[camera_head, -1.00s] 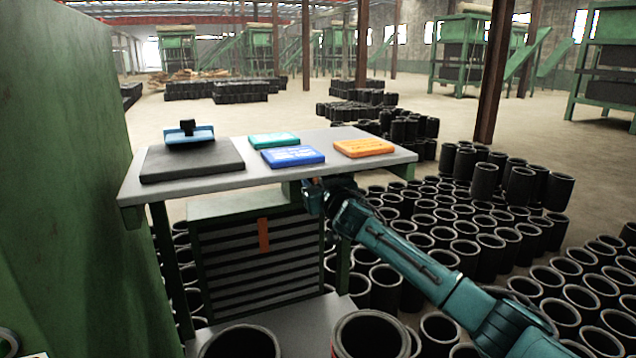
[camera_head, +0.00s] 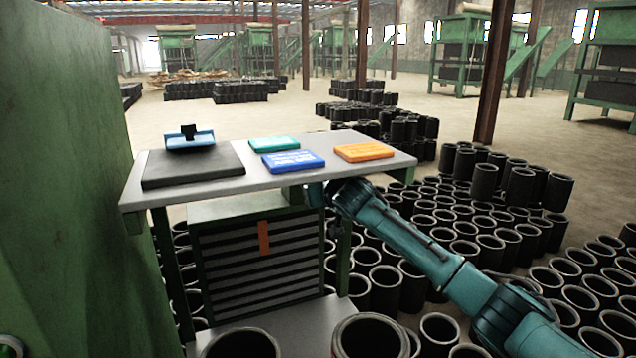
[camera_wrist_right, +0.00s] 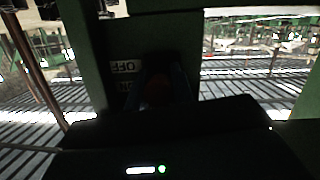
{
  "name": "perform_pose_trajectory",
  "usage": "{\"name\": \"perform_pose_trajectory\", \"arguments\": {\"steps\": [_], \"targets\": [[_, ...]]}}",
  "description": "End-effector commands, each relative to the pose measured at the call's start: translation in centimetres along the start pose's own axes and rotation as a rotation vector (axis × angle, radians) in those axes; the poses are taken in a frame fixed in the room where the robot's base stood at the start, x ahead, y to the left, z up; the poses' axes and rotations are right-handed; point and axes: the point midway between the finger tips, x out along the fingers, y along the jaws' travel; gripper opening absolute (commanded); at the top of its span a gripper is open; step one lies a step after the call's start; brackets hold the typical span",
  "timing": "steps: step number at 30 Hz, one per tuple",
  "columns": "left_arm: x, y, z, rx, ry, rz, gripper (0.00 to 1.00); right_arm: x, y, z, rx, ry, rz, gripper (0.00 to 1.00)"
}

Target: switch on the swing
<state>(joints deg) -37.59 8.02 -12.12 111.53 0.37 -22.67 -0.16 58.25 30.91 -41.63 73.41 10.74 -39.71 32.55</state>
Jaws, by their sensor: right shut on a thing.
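In the right wrist view, a dark green switch box (camera_wrist_right: 105,40) stands ahead, with an upside-down OFF label (camera_wrist_right: 124,66) and part of a second label below it, partly hidden. A dim reddish switch knob (camera_wrist_right: 156,93) sits beside the labels, between the fingers of my right gripper (camera_wrist_right: 158,84), which is shut on it. The picture is dark there, so the knob's position is hard to tell. In the head view, my right gripper (camera_head: 318,194) is under the front edge of the table (camera_head: 215,184), partly hidden. My left gripper is not in view. I cannot identify the swing.
On the table lie a dark plate (camera_head: 195,168) with a blue piece (camera_head: 190,141), and teal (camera_head: 274,143), blue (camera_head: 293,161) and orange (camera_head: 363,152) flat pieces. A slatted cabinet (camera_head: 260,255) stands below. Many black sleeves (camera_head: 465,238) crowd the floor at right. A green wall (camera_head: 65,180) stands left.

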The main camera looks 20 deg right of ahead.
Motion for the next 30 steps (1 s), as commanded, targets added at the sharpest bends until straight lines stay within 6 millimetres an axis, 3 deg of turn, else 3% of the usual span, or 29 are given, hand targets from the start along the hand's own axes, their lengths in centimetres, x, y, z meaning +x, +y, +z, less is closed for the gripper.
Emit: {"name": "perform_pose_trajectory", "arguments": {"steps": [12,13,18,21,30], "targets": [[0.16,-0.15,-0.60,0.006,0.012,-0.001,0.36,-0.09,0.10,-0.07,-0.005,-0.041,-0.007,0.01],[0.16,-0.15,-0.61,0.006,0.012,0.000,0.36,-0.09,0.10,-0.07,-0.005,-0.041,-0.006,0.25],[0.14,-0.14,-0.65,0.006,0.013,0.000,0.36,-0.08,0.07,-0.07,-0.004,-0.040,-0.007,0.39],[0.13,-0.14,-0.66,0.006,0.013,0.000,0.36,-0.08,0.06,-0.07,-0.004,-0.040,-0.007,0.46],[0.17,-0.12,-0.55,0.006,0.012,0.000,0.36,-0.34,0.02,-0.02,-0.004,-0.039,-0.008,0.46]]}}
